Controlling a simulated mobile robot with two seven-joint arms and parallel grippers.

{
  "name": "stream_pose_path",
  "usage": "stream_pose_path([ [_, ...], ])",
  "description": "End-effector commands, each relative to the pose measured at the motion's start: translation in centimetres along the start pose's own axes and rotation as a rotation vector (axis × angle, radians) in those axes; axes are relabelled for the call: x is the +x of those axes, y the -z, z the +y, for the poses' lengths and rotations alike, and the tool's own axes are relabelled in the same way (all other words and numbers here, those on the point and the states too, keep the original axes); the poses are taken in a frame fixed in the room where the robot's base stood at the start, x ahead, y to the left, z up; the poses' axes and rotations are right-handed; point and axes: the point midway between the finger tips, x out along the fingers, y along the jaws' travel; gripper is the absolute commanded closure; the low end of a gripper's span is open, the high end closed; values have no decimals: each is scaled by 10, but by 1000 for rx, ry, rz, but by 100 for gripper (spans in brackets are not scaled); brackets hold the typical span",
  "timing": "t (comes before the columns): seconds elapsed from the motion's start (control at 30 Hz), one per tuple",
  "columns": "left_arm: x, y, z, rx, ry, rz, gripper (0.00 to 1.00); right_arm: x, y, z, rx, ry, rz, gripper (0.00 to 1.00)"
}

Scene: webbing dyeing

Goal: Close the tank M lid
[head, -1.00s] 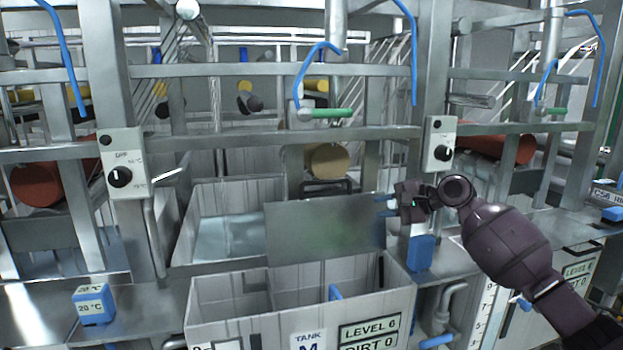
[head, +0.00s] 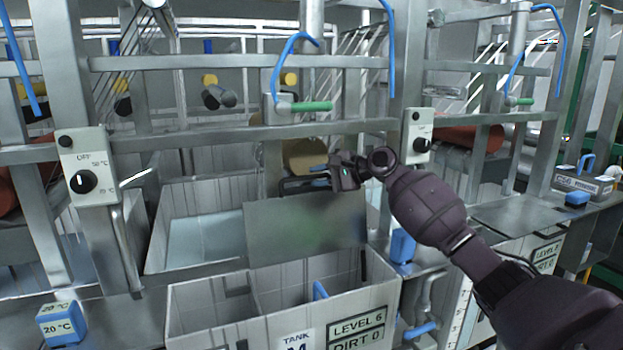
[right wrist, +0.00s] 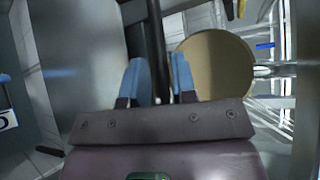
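Tank M (head: 380,297) stands at the front centre, its label partly cut off by the lower edge. Its top is uncovered, with a divider and a small blue part inside. The tank M lid (head: 305,228) is a grey metal panel standing up along the tank's back edge. A dark bar handle (head: 290,184) shows just above the lid's top edge. My right gripper (head: 320,173) is at the right end of this handle. In the right wrist view its blue fingers (right wrist: 160,80) are apart, with the dark bar running between them. My left gripper is not in view.
A control box with a knob (head: 88,168) is at the left, another (head: 419,138) behind my right arm. Metal rails and a tan roll (head: 308,155) stand behind the lid. Blue blocks sit left (head: 60,324) and right (head: 402,246) of the tank.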

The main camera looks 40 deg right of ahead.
Motion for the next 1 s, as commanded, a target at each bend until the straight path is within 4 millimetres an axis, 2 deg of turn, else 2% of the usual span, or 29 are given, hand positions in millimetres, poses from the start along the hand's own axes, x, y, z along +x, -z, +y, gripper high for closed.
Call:
stream_pose_path([
  [0.2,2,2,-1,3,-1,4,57,19,0,0,1,0,-1,75],
  [0.57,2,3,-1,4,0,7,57,23,0,0,1,0,0,75],
  [0.73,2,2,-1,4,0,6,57,22,0,0,1,0,0,100],
  [1.0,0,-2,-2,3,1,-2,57,22,0,0,0,0,0,100],
])
